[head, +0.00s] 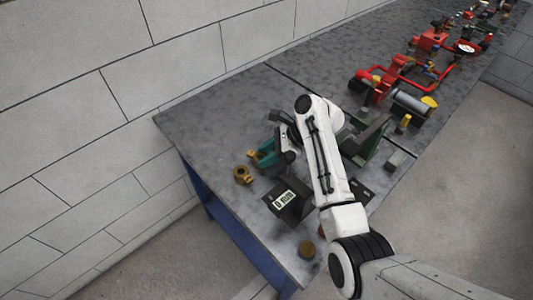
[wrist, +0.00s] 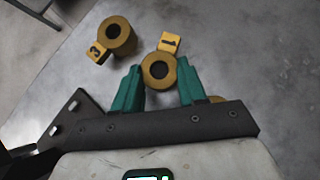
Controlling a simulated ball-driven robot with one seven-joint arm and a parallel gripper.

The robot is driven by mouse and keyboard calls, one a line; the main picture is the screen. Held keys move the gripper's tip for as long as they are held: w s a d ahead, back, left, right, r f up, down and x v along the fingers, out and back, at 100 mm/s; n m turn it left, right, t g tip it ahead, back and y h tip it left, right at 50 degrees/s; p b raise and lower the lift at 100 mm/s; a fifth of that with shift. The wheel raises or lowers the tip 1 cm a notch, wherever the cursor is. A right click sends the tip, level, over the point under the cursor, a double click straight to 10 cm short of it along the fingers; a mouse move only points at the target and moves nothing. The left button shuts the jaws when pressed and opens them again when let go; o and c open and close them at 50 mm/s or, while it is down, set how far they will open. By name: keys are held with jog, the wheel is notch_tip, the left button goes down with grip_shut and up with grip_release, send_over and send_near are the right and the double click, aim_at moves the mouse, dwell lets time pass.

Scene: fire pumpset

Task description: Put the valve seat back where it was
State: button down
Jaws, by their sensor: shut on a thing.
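A brass ring-shaped valve seat (wrist: 158,84) with a yellow tag marked 1 (wrist: 170,42) sits between the two green fingers of my gripper (wrist: 159,66). My gripper is shut on it. In the head view my gripper (head: 263,156) is low over the left part of the bench, and the held seat is largely hidden there. A second brass ring (wrist: 124,46), tagged 3, stands apart, up and left of my fingers in the wrist view; a brass ring also shows left of my gripper in the head view (head: 242,175).
A brass piece (head: 307,250) lies near the front edge. Red pump parts (head: 375,88) fill the far right.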

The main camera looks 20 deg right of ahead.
jog(key=c, duration=0.6)
grip_release()
jog(key=shift+r, duration=0.1)
jog(key=shift+d+r, duration=0.2)
jog(key=shift+r, duration=0.05)
jog(key=v, duration=1.1)
jog(key=shift+s+d+r, duration=0.1)
jog(key=shift+d, duration=0.05)
